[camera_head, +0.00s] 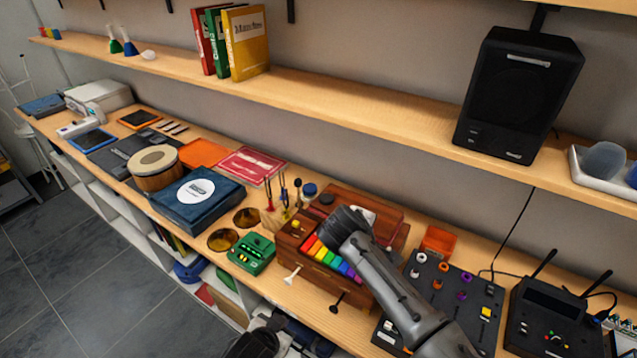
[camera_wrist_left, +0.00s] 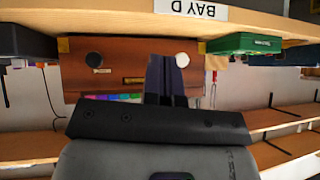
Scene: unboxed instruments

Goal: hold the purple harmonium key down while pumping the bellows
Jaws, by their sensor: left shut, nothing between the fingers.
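The wooden harmonium (camera_head: 290,241) stands at the table's front edge, with a rainbow row of keys. Its purple key (camera_head: 357,280) is at the right end, beside my right arm; I cannot tell if it is pressed. My right arm comes in from the lower right, and its dark end (camera_head: 346,222) is over the harmonium, hiding the fingers and part of the top. I cannot make out the bellows clearly. In the left wrist view, upside down, my left gripper (camera_wrist_left: 166,60) is shut and empty before the harmonium's front, between a black knob (camera_wrist_left: 94,60) and a white knob (camera_wrist_left: 182,60).
A green device (camera_head: 251,253) stands left of the harmonium, with a blue box (camera_head: 197,212) beyond. A dark board with coloured knobs (camera_head: 437,278) lies to the right, near a black router-like device (camera_head: 552,320). A wooden shelf (camera_head: 360,112) runs above the table.

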